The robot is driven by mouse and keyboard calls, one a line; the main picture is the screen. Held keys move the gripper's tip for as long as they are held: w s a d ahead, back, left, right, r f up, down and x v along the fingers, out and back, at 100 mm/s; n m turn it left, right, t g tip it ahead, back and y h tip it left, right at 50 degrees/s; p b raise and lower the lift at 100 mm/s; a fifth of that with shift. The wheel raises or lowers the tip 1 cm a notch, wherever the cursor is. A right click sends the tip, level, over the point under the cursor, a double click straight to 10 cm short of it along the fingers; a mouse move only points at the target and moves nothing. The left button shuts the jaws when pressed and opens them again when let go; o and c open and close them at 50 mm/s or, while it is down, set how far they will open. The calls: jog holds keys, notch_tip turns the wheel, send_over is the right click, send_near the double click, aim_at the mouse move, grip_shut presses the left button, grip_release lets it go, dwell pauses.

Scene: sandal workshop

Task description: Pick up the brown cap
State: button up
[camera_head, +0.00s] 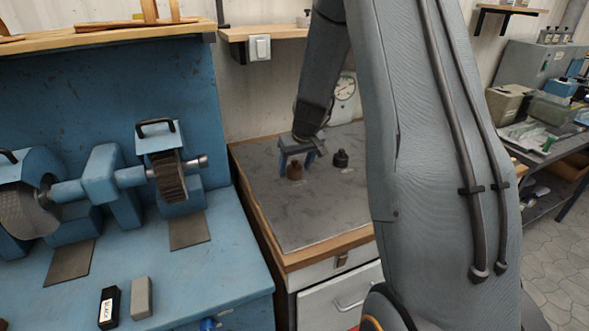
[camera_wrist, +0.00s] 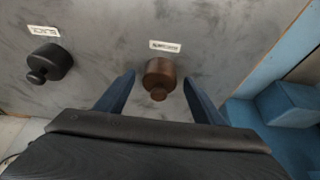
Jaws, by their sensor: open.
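The brown cap (camera_head: 295,172) stands on the grey top of the cabinet in the head view. In the wrist view the brown cap (camera_wrist: 160,76) shows as a wide round body with a narrower knob, lying between the two blue fingers. My gripper (camera_head: 298,155) is open over the cap in the head view.
A black cap (camera_head: 340,158) stands beside the brown one; it is left in the wrist view (camera_wrist: 49,63). Small white labels (camera_wrist: 178,46) lie by both caps. A blue grinding machine (camera_head: 120,190) stands left of the cabinet (camera_head: 310,225). The cabinet top's front is clear.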

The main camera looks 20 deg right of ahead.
aim_at(295, 162)
jog(key=c, duration=1.1)
jog(key=shift+o, duration=0.2)
notch_tip(295, 162, up, 9)
jog(key=shift+r+b, duration=0.15)
jog(key=shift+b, duration=1)
jog(key=shift+r+p, duration=1.4)
jog(key=shift+r, duration=1)
